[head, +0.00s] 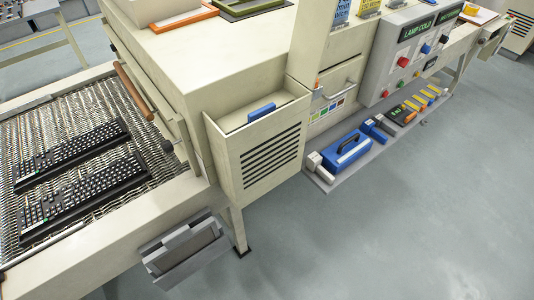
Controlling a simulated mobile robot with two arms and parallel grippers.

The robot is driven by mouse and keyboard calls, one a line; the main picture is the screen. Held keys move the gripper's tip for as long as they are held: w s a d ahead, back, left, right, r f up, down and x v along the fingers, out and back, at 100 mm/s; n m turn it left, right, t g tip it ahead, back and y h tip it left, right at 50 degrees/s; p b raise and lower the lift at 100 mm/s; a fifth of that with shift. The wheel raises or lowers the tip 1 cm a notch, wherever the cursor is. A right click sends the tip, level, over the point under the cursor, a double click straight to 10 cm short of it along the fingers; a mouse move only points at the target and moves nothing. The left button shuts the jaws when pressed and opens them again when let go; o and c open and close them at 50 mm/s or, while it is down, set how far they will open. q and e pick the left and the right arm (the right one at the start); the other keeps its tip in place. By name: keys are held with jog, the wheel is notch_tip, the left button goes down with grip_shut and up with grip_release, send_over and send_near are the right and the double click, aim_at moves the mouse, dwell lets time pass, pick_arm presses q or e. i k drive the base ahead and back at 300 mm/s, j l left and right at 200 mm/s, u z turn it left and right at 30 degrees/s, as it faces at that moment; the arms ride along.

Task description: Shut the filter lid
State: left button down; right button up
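A beige housing with a louvred front (270,160) juts from the end of the machine; I take it for the filter housing. Its top looks open, and a blue grip (261,111) shows there, near the upper edge of the front. I cannot tell whether the louvred front itself is the lid. A grey tray-like frame with a darker panel (185,252) sits tilted, low beside the machine's leg; I cannot tell what it belongs to. Neither of my grippers is in view.
A mesh conveyor (90,92) carries black keyboards (72,155) at the left. A grey shelf (325,183) holds a blue case (347,152) and several small tools. A control panel (405,62) stands behind. The grey floor (420,220) at front right is clear.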

aim_at(313, 22)
jog(key=l+u, duration=0.1)
jog(key=u, duration=0.6)
jog(key=i+l+u, duration=0.15)
jog(key=l+u, duration=0.3)
jog(key=l, duration=0.25)
jog(key=i+l+u, duration=0.1)
jog(key=l+u, duration=0.35)
jog(key=l, duration=0.25)
